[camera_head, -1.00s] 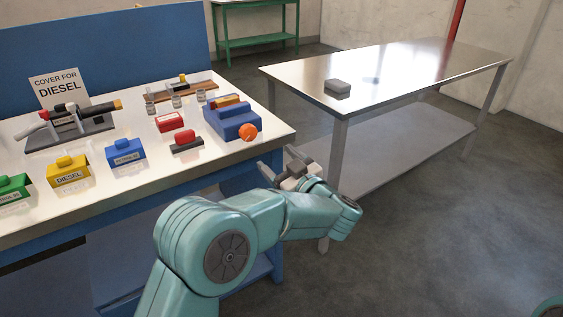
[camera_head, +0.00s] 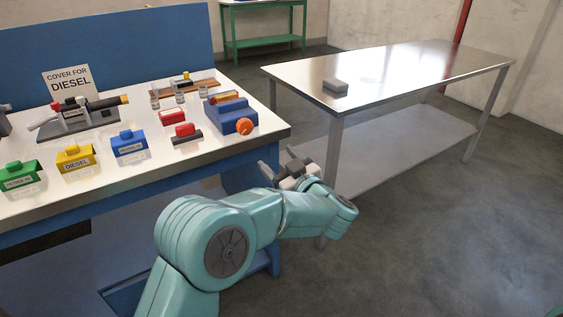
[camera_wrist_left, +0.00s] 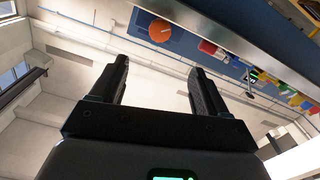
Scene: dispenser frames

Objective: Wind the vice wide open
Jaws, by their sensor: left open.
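The vice (camera_head: 222,115) is a blue block at the right end of the white-topped bench. A round orange handwheel (camera_head: 245,126) is on its front right; it also shows as an orange disc in the left wrist view (camera_wrist_left: 160,30). A yellow-orange piece (camera_head: 226,97) lies at the vice's top; how far the jaws are apart is too small to tell. My left gripper (camera_head: 280,162) is open and empty, off the bench's right edge, below and to the right of the handwheel and apart from it. Its two black fingers spread below the disc in the wrist view (camera_wrist_left: 158,70). My right gripper is out of view.
Beside the vice are a red box (camera_head: 172,116) and a red-topped dark block (camera_head: 186,134). Blue, yellow and green covers stand along the bench's front. A steel table (camera_head: 420,72) with a grey block (camera_head: 335,86) is to the right. Floor is clear at lower right.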

